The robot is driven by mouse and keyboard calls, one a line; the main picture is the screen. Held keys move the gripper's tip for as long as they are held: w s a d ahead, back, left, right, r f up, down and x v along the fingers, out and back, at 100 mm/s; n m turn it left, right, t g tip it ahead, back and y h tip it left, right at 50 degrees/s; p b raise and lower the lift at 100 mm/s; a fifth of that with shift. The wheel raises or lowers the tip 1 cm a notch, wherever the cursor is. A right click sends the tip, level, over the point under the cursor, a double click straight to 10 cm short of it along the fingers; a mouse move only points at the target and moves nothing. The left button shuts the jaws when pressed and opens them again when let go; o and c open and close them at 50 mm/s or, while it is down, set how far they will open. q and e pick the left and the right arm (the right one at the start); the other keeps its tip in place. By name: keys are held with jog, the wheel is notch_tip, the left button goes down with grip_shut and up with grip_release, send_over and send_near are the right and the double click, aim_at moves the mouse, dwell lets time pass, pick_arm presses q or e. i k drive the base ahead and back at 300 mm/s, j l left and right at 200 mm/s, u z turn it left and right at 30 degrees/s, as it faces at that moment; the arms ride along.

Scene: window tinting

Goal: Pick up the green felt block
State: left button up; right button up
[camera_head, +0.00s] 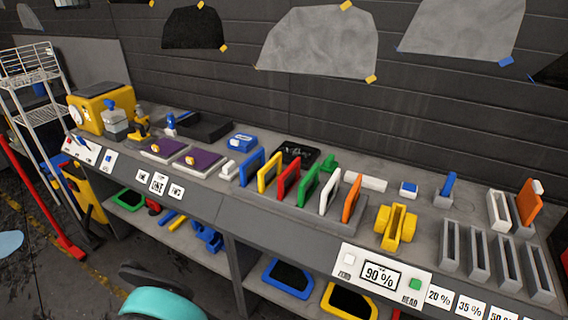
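A green upright block (308,186) stands in a row of coloured upright pieces on the workbench, between a red piece (288,180) and a white piece (329,191). Its lower end sits in or on the grey rack (344,216); its front is partly covered by the neighbouring pieces. A smaller green item (328,162) lies just behind the row; I cannot tell from this view what it is. Neither of my grippers shows in the head view.
The bench (408,170) runs along a dark wall. Blue, yellow and orange pieces (351,199) share the row closely. A yellow holder (396,226) and grey slotted holders (478,250) stand to the right. Purple pads (196,159) lie left. A white cart (40,85) stands far left.

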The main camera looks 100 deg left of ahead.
aim_at(329, 165)
jog(key=u, duration=3)
jog(key=i+j+z, duration=0.25)
jog(key=i+j, duration=0.5)
